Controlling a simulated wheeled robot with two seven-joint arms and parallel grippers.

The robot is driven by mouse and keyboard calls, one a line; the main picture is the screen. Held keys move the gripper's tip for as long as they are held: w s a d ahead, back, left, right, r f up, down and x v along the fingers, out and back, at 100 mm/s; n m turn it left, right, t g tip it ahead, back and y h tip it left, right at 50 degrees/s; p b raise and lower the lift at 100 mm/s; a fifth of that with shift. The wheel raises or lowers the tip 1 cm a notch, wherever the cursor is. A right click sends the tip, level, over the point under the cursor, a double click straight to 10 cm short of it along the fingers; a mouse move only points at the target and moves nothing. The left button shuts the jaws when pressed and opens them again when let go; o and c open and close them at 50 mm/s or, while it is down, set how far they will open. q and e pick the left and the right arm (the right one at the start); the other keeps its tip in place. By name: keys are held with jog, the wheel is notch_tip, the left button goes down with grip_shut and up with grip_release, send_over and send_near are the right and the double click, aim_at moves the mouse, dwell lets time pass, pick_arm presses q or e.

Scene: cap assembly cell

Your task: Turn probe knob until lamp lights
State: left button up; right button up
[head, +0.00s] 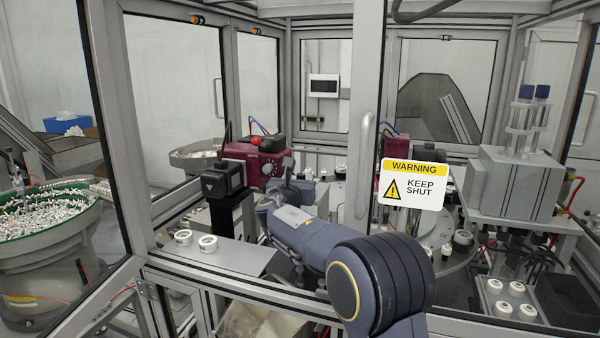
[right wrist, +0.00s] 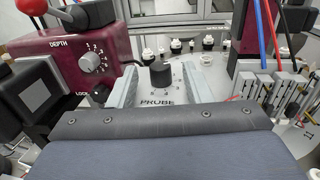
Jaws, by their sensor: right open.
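The black probe knob (right wrist: 160,74) stands on a light panel marked PROBE in the right wrist view. My right gripper (right wrist: 160,80) is open, its two pale fingers to the left and right of the knob with a gap on each side. I cannot tell whether the fingertips are level with the knob's height. In the head view my right arm reaches into the cell, and the knob is hidden there. I cannot make out a lamp, lit or unlit, in either view. My left gripper is not in view.
A dark red unit (right wrist: 100,35) with a DEPTH dial (right wrist: 90,62) and red ball lever stands close left of the fingers. Tubes and small valves (right wrist: 262,88) stand close right. The door frame bearing a warning sign (head: 412,184) stands right of my arm.

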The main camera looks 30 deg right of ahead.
jog(key=shift+w+d, duration=0.5)
jog(key=shift+w, duration=0.05)
grip_shut()
jog(key=shift+a+m+h+p, duration=0.1)
jog(key=shift+m+h+p, duration=0.2)
jog(key=shift+w+a+m+g+h, duration=0.1)
jog(key=shift+m+g+h, duration=0.3)
jog(key=shift+g, duration=0.2)
jog(key=shift+w+a+m+g+h, duration=0.1)
jog(key=shift+m+g+h, duration=0.3)
jog(key=shift+g, duration=0.2)
jog(key=shift+w+m+g+h, duration=0.15)
jog(key=shift+m+g+h, duration=0.6)
jog(key=shift+m+g, duration=0.6)
jog(key=shift+w+m+g+h, duration=0.1)
jog(key=shift+m+g+h, duration=0.7)
jog(key=shift+g, duration=0.95)
jog(key=shift+m+g, duration=0.25)
jog(key=shift+g, duration=0.05)
